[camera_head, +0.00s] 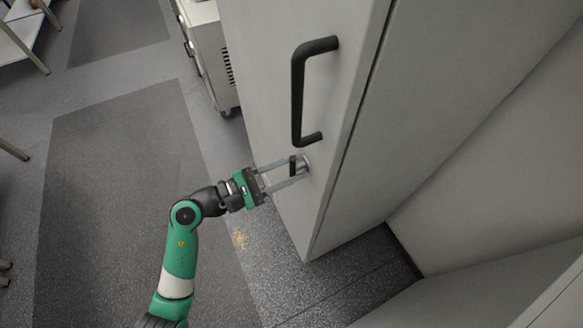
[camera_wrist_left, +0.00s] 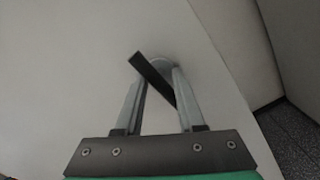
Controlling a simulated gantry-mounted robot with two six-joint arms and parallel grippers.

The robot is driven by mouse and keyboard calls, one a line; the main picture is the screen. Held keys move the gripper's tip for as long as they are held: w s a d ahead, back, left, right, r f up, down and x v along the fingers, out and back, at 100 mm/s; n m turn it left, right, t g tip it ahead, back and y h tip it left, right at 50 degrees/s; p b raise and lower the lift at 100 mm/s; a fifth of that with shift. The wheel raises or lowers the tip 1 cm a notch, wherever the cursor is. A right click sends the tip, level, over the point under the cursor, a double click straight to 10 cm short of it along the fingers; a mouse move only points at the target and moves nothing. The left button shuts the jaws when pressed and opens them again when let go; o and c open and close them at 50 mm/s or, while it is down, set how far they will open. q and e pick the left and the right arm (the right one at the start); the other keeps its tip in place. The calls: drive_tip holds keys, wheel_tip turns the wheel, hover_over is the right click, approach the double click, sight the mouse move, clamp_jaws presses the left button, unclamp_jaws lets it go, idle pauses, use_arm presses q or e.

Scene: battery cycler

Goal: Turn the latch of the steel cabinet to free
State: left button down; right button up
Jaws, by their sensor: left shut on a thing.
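The steel cabinet (camera_head: 262,75) is a tall light grey box with a black bar handle (camera_head: 298,90) on its door. Below the handle sits the latch (camera_head: 292,166), a small black lever on a round metal base. My left gripper (camera_head: 297,168) reaches the door from the left, its two fingers on either side of the latch lever and shut on it. In the left wrist view the black lever (camera_wrist_left: 152,76) lies tilted between the fingers, across the round base. The fingers partly hide the base. My right gripper is not in view.
A grey wheeled unit (camera_head: 205,50) stands behind the cabinet at the left. White table or shelf parts (camera_head: 20,35) show at the far left. Grey panels fill the right side.

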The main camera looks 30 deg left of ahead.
use_arm(q)
drive_tip(key=c, duration=0.6)
unclamp_jaws()
drive_tip(key=p+v, duration=0.1)
drive_tip(key=v, duration=1)
drive_tip(key=shift+s+a, duration=0.25)
